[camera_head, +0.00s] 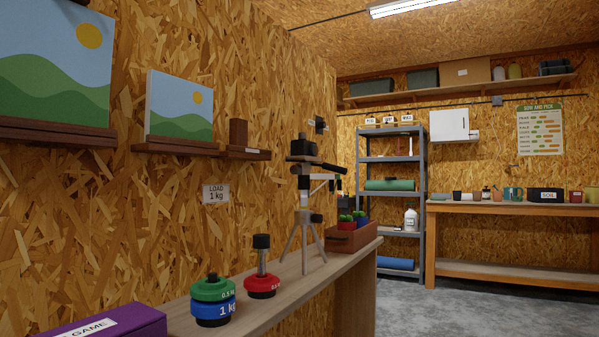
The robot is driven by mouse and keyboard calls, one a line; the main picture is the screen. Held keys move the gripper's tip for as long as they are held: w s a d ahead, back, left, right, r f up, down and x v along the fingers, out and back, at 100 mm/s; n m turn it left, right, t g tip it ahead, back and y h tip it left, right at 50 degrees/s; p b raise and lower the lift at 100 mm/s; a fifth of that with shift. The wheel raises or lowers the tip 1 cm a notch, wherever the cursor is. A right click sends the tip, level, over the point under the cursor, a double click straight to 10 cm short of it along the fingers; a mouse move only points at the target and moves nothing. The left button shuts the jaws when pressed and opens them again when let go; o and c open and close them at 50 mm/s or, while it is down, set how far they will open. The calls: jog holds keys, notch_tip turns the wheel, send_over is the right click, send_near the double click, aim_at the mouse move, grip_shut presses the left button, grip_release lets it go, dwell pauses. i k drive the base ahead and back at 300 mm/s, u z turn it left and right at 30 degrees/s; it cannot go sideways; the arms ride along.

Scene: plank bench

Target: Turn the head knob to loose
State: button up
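A small grey tripod (304,217) stands upright on the narrow wooden shelf along the left wall. A dark block that looks like a camera or mount (304,147) sits on top of it, above a dark flat plate. Below that is the tripod's head (304,182), with a pale bar and dark parts sticking out to the right. At this size I cannot make out which part is the head knob, or any loose or tight marking. My gripper is not in view.
On the narrow shelf (345,262) stand green and blue weights (212,291), a red weight (262,284), a purple game box (110,323) and a brown planter (350,239). Pictures hang on ledges above. Grey floor (470,305) is open to the right, before a workbench (510,207).

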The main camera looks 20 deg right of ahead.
aim_at(295, 170)
jog(key=u, duration=0.75)
jog(key=k, duration=0.1)
jog(key=z, duration=1.5)
jog(key=i, duration=0.5)
jog(key=u, duration=0.6)
